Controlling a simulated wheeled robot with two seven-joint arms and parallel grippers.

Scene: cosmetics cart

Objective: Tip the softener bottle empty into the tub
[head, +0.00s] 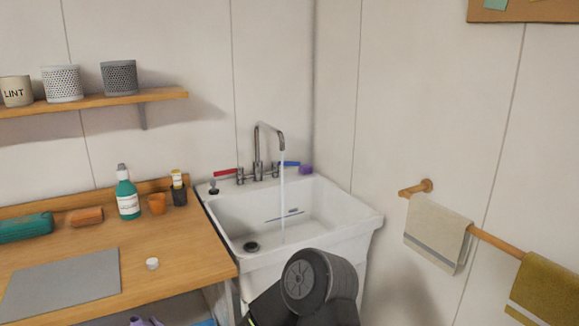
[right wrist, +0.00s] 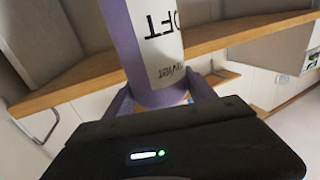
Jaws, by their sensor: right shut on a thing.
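The softener bottle (right wrist: 150,45) shows in the right wrist view. It is purple with a white label, whose lettering appears upside down in that picture. My right gripper (right wrist: 163,92) is shut on it, with a finger on each side; the bottle's far end runs out of the picture. The white tub (head: 345,214) stands in the corner in the head view, with water running from its tap (head: 259,150) into it. My left gripper is in neither view.
The wooden counter (head: 190,240) left of the tub holds a grey mat (head: 62,284), a small white cap-like disc (head: 152,264), a teal bottle (head: 127,193) and an orange cup (head: 156,204). A towel rail (head: 495,240) is on the right wall.

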